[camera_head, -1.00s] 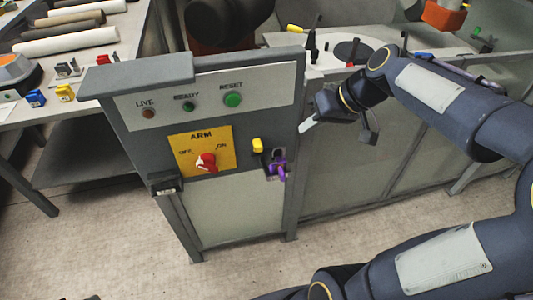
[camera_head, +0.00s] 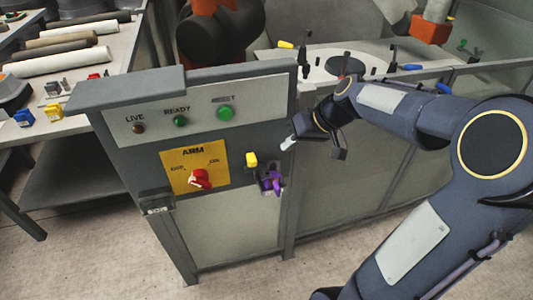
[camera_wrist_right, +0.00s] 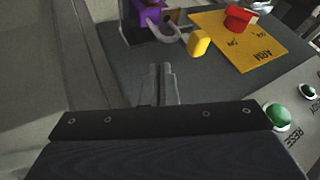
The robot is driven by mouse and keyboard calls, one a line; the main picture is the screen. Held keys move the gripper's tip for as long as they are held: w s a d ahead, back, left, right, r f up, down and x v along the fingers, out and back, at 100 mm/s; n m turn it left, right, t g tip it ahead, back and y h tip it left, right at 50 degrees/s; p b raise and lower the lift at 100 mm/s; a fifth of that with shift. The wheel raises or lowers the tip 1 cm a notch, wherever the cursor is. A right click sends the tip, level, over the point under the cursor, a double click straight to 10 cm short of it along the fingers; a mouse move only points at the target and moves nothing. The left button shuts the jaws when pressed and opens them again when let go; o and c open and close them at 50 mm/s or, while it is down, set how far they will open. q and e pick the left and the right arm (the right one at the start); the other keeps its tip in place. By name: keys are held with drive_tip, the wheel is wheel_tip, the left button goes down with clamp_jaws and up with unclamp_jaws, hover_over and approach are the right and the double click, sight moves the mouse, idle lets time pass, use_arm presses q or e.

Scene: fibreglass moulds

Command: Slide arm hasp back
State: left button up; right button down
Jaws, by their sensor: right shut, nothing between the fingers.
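The hasp (camera_head: 263,174) is on the right side of the grey control box, with a yellow knob (camera_head: 251,160) and a purple padlock (camera_head: 272,182). In the right wrist view, the padlock (camera_wrist_right: 147,15) and its grey shackle (camera_wrist_right: 176,32) hang beside the yellow knob (camera_wrist_right: 199,42). My right gripper (camera_head: 289,143) is shut and empty, up and to the right of the knob, near the box's right edge. Its closed fingers (camera_wrist_right: 163,82) point towards the padlock and knob, apart from both in the wrist view. My left gripper is not in view.
The yellow ARM plate (camera_head: 194,157) with its red switch (camera_head: 200,178) is left of the hasp. A green reset button (camera_head: 225,113) sits above. A black lock-like block (camera_head: 157,201) is at the box's left edge. A bench (camera_head: 105,60) with rolls stands left.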

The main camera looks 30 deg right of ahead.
sight(266, 170)
drive_tip(key=w+a+f, duration=0.1)
drive_tip(key=a+f, duration=0.1)
drive_tip(key=a, duration=0.1)
drive_tip(key=w+a+f, duration=0.1)
drive_tip(key=shift+w+a+p, duration=0.3)
drive_tip(key=shift+a, duration=0.1)
drive_tip(key=shift+w+a+f, duration=0.15)
drive_tip(key=shift+a, duration=0.15)
drive_tip(key=shift+a, duration=0.1)
drive_tip(key=a, duration=0.2)
drive_tip(key=w+a, duration=0.1)
drive_tip(key=a, duration=0.2)
drive_tip(key=shift+w+a+p, duration=0.1)
drive_tip(key=shift+a+p, duration=0.05)
drive_tip(key=shift+p, duration=0.15)
